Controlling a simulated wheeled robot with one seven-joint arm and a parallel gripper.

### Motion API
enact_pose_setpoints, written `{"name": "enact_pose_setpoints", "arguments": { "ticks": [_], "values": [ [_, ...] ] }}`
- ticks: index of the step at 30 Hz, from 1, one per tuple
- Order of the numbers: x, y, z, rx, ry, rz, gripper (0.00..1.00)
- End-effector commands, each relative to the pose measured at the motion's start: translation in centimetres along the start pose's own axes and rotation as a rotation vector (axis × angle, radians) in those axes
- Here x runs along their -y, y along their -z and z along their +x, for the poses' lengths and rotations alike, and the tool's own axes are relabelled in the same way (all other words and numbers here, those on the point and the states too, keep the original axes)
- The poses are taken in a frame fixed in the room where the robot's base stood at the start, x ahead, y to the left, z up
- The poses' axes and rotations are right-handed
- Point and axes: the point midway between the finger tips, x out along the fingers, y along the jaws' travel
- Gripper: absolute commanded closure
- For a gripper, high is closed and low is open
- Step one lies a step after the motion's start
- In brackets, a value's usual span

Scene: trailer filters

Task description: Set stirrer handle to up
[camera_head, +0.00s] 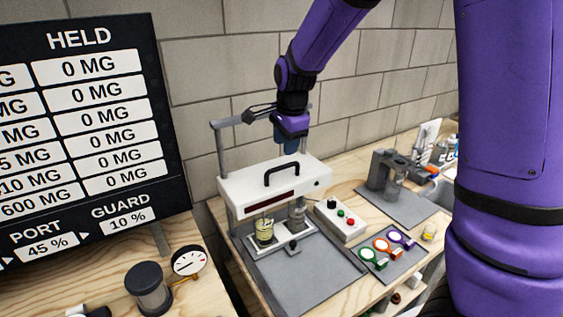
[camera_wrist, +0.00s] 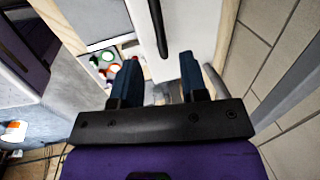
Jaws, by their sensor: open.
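The stirrer is a white box (camera_head: 272,188) with an arched black handle (camera_head: 281,169) on its top. The box sits low, just above two jars, and a grey post (camera_head: 222,152) rises behind it. My gripper (camera_head: 291,147) points down above the rear of the box, behind the handle. It is open and empty, with two dark blue fingers. In the wrist view my gripper (camera_wrist: 160,65) has its fingers spread apart, and the handle (camera_wrist: 157,25) shows as a dark bar beyond them over the white top. The gripper looks apart from the handle.
A yellowish jar (camera_head: 264,232) and a grey one stand under the box. A white button box (camera_head: 340,220) is to the right. Coloured ring-shaped tools (camera_head: 388,247) lie on a grey mat. A brick wall (camera_head: 220,80) is close behind. A dark board (camera_head: 80,120) stands left.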

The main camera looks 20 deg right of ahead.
Motion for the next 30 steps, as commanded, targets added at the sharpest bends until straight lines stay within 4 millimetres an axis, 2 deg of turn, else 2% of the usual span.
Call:
{"name": "enact_pose_setpoints", "arguments": {
  "ticks": [1,6,12,24,25,30],
  "values": [
    [-0.1,0.1,1.1,-0.001,-0.004,0.001,0.6],
    [-0.1,0.0,4.0,-0.001,-0.003,0.0,0.6],
    [-0.1,0.1,6.2,-0.001,-0.002,0.0,0.6],
    [0.0,0.0,6.9,0.0,0.0,-0.001,0.6],
    [0.0,0.0,6.9,0.0,0.0,-0.001,0.62],
    [0.0,0.0,6.9,0.0,0.0,-0.001,1.0]
  ]
}}
